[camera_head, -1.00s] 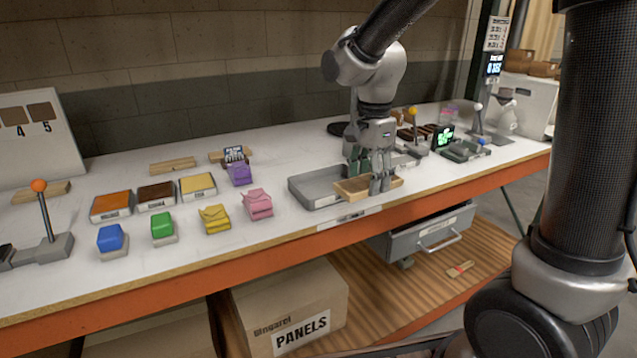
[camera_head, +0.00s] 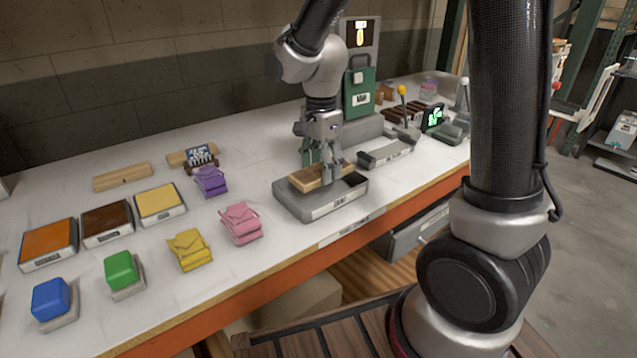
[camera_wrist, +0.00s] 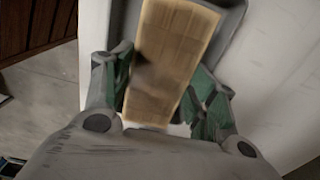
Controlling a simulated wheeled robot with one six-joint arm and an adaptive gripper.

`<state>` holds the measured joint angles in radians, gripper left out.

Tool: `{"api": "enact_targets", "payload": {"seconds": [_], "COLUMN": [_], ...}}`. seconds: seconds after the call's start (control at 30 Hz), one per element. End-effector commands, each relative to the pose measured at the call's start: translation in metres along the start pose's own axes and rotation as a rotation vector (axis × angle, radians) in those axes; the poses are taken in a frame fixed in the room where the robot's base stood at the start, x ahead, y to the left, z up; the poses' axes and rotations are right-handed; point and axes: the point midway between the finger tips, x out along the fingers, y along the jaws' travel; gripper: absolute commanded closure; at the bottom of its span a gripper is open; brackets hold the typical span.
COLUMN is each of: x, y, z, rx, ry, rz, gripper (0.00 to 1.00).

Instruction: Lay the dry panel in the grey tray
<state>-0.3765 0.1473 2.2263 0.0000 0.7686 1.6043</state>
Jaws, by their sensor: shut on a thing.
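The dry panel (camera_head: 310,178) is a light wooden slab, held by my gripper (camera_head: 322,170) with a finger on either side. It is over the left part of the grey tray (camera_head: 320,209), a shallow tray with a white label on its front wall. In the head view I cannot tell whether the panel touches the tray floor. In the wrist view the panel (camera_wrist: 170,60) lies between the green-padded fingers of my gripper (camera_wrist: 165,95). There a dark smudge or shadow crosses the panel, and part of the grey tray shows behind it.
A green unit (camera_head: 359,95) stands behind. The table's orange front edge (camera_head: 270,276) runs close by.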

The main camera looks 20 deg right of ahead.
Motion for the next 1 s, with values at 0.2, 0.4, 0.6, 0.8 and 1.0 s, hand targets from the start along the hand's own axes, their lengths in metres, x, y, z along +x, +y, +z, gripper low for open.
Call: {"api": "enact_targets", "payload": {"seconds": [0.2,0.4,0.6,0.8,1.0], "x": [0.027,0.047,0.047,0.050,0.050], "y": [0.001,0.000,-0.001,-0.001,-0.001], "z": [0.000,0.000,0.000,0.000,0.000], "rx": [0.000,0.000,0.000,0.000,0.000], "ry": [0.000,0.000,0.000,0.000,0.000], "rz": [0.004,0.000,-0.001,-0.001,-0.001], "gripper": [0.68,0.68,0.68,0.31,0.21]}}
